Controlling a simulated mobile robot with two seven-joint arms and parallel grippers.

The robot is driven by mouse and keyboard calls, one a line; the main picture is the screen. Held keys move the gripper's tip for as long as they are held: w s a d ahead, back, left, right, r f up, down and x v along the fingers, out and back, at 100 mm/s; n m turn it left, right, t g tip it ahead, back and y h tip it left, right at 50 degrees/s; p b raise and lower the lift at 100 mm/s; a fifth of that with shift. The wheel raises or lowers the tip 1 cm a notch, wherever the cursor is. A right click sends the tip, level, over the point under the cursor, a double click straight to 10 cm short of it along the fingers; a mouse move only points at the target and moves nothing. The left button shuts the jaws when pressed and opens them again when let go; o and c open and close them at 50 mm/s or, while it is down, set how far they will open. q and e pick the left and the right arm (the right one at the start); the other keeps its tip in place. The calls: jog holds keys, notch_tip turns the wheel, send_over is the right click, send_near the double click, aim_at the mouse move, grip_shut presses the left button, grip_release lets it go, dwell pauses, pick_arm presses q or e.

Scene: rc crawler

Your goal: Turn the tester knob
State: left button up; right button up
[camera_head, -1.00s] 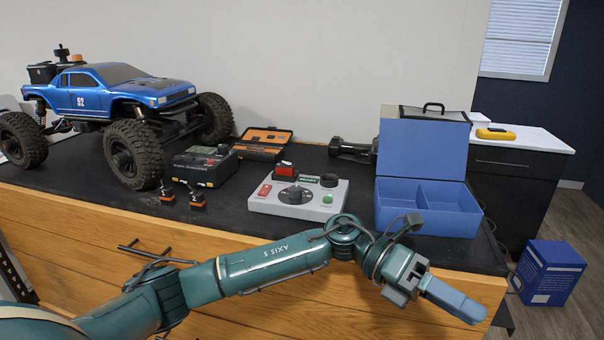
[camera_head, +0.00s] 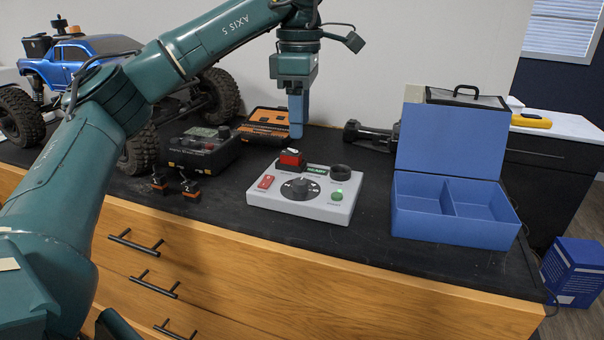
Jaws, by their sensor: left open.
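The tester (camera_head: 325,209) is a light grey box on the black bench top, near its front edge. Its dark round knob (camera_head: 299,188) sits in the middle of the top face, between a red switch (camera_head: 265,182) and a green button (camera_head: 337,195). A red block (camera_head: 291,158) and a black ring (camera_head: 340,172) are at its back. My left gripper (camera_head: 296,134) points straight down above and behind the tester, apart from the knob, with nothing seen in it. Its fingers overlap from this side. My right gripper is not in view.
A blue open case (camera_head: 455,243) with two compartments stands right of the tester. A dark charger-like box (camera_head: 203,150), two small orange-black pieces (camera_head: 189,187) and an orange case (camera_head: 265,122) lie to the left. A blue crawler (camera_head: 98,45) is behind my arm.

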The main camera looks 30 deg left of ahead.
aim_at(301, 180)
pick_arm(q)
notch_tip(301, 180, down, 11)
jog(key=shift+r+b, duration=0.15)
jog(key=shift+b, duration=0.25)
jog(key=shift+f, duration=0.4)
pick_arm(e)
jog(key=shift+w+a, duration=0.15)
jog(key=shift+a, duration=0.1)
pick_arm(q)
jog(key=c, duration=1)
jog(key=shift+m+p, duration=0.4)
jog(key=shift+m, duration=1.6)
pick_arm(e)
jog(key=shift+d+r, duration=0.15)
